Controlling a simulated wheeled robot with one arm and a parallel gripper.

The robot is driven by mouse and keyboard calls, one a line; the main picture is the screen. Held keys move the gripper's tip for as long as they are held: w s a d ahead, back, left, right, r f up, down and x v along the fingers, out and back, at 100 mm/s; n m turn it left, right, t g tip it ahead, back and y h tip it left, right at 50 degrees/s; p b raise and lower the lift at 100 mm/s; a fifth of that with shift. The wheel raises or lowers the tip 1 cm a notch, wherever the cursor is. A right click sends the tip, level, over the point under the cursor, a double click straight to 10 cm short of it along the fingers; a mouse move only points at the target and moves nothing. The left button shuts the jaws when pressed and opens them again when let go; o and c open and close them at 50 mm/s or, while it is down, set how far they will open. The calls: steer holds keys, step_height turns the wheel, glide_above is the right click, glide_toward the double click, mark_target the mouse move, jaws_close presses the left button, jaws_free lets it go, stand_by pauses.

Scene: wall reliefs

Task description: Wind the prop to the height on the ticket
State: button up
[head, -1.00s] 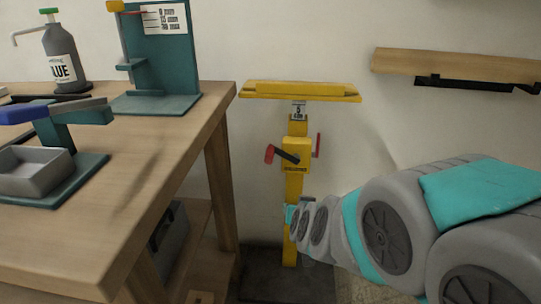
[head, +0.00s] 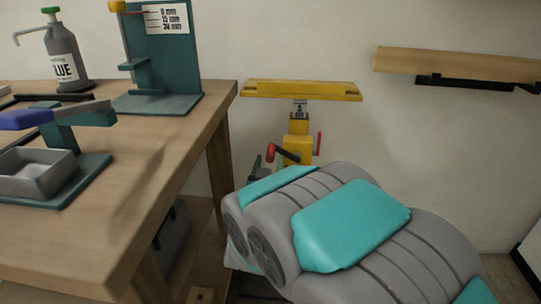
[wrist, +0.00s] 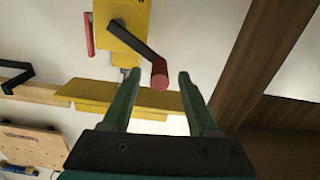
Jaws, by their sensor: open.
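The yellow prop (head: 298,150) stands against the wall with a flat yellow top (head: 300,90). In the wrist view the red crank handle (wrist: 160,77) lines up between the green fingertips of my open gripper (wrist: 157,84), with gaps on both sides. My arm hides the lower post.
A wooden workbench (head: 150,170) stands close at left with a teal stand (head: 160,50), a grey tray (head: 35,175) and a pump bottle (head: 62,55). A wooden shelf (head: 450,65) is on the wall at right. The wall between prop and shelf is bare.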

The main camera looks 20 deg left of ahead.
steer(key=shift+x, duration=1.55)
jaws_close()
